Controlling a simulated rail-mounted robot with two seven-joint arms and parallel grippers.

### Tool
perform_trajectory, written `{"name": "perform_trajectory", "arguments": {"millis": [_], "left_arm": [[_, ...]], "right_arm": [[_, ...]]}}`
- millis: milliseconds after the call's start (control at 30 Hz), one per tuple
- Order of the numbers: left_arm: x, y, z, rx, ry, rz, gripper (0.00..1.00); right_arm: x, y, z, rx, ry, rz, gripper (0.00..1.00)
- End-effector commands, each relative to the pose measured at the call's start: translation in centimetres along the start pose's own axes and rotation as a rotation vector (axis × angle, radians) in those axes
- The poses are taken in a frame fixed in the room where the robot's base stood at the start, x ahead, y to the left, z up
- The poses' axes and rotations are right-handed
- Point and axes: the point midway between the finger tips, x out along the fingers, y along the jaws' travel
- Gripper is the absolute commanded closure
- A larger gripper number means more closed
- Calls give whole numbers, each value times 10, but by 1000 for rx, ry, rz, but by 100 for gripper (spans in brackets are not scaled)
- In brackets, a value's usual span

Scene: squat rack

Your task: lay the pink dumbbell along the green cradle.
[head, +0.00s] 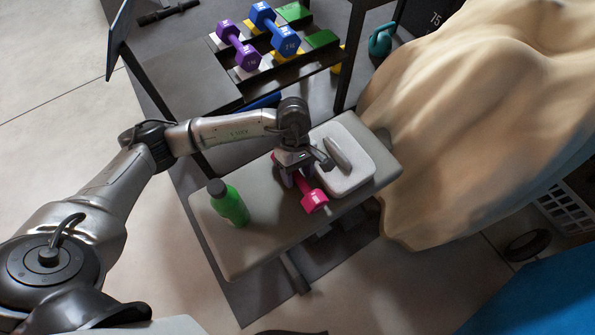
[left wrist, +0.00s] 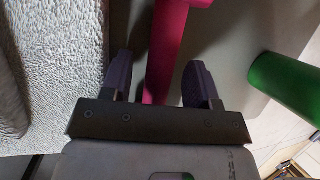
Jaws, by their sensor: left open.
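The pink dumbbell (head: 314,201) lies on the grey bench, partly hidden under my left gripper (head: 294,168). In the left wrist view the open fingers of my left gripper (left wrist: 158,82) stand on either side of the pink dumbbell's handle (left wrist: 164,50), with a gap visible on both sides. The green cradle (head: 321,39) is on the rack at the top; its two green pads are bare, and the far one sits higher in the picture. My right gripper does not show.
A green bottle (head: 229,205) stands left of the dumbbell on the bench (head: 245,255). A white pad (head: 352,178) with a grey object lies to its right. A purple dumbbell (head: 239,46) and a blue dumbbell (head: 275,30) occupy the rack beside the green cradle. Rack posts stand nearby.

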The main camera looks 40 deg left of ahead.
Motion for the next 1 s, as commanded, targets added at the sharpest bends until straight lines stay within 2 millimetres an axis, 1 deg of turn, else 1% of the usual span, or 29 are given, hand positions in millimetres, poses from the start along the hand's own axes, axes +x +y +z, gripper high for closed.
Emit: {"name": "perform_trajectory", "arguments": {"millis": [200, 367, 500, 700, 800, 933, 1000], "left_arm": [[-4, -1, 2, 1, 0, 1, 45], [-29, -1, 2, -2, 2, 2, 45], [-57, -2, 3, -2, 2, 3, 45], [-91, -2, 3, -1, 2, 1, 45], [-104, -1, 2, -1, 1, 1, 45], [-116, -1, 2, -1, 0, 0, 45], [-120, -1, 2, 0, 1, 0, 41]], "right_arm": [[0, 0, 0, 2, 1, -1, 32], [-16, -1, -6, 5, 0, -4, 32], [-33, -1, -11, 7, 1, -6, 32], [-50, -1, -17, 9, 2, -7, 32], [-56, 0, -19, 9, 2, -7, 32], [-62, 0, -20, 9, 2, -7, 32], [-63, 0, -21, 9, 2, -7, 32]]}}
